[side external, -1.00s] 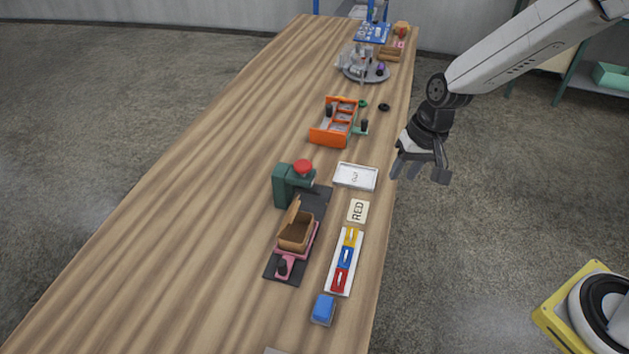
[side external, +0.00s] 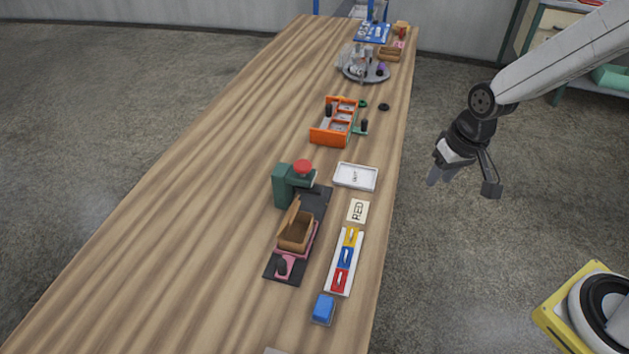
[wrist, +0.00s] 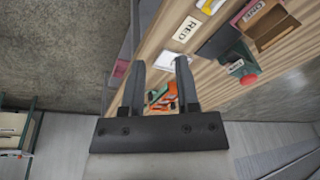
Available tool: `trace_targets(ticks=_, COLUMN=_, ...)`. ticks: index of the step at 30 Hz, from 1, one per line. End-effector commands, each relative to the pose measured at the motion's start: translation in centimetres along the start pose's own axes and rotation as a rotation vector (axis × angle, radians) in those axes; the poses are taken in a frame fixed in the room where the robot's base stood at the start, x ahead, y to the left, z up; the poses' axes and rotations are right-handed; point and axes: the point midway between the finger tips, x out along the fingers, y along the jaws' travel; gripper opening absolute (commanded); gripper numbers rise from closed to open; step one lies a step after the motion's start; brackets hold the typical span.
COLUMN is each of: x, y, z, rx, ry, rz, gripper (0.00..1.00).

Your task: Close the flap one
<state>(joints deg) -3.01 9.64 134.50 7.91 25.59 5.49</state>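A small brown box (side external: 296,231) on a pink base (side external: 284,263) stands on the table, with its lid tilted up and its inside showing. In the wrist view the brown box (wrist: 272,27) is at the top right, beside a pink part with a label (wrist: 252,11) that seems to read ONE. My gripper (side external: 461,184) is off the table's right side, above the floor, well apart from the box. In the wrist view its two fingers (wrist: 160,62) are spread with nothing between them.
A green stand with a red button (side external: 303,167) is right behind the box. A white tray (side external: 355,177), a RED card (side external: 357,211), a strip of coloured blocks (side external: 345,262) and a blue block (side external: 323,308) line the right edge. An orange rack (side external: 334,122) is farther back. The table's left side is clear.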

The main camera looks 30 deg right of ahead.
Motion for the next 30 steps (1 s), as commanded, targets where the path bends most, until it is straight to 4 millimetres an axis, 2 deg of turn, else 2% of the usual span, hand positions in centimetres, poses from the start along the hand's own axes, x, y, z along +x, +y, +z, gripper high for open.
trace_targets(ticks=5, x=0.2, y=-0.3, z=-0.3, rx=0.012, ry=-0.006, rz=-0.007, gripper=0.40)
trace_targets(ticks=11, x=1.2, y=-2.3, z=-2.0, rx=0.079, ry=-0.039, rz=-0.047, gripper=0.40)
trace_targets(ticks=17, x=3.3, y=-6.2, z=-4.7, rx=0.207, ry=-0.105, rz=-0.129, gripper=0.40)
trace_targets(ticks=24, x=6.5, y=-12.3, z=-7.9, rx=0.372, ry=-0.208, rz=-0.254, gripper=0.40)
trace_targets(ticks=30, x=8.9, y=-17.1, z=-9.6, rx=0.488, ry=-0.295, rz=-0.355, gripper=0.40)
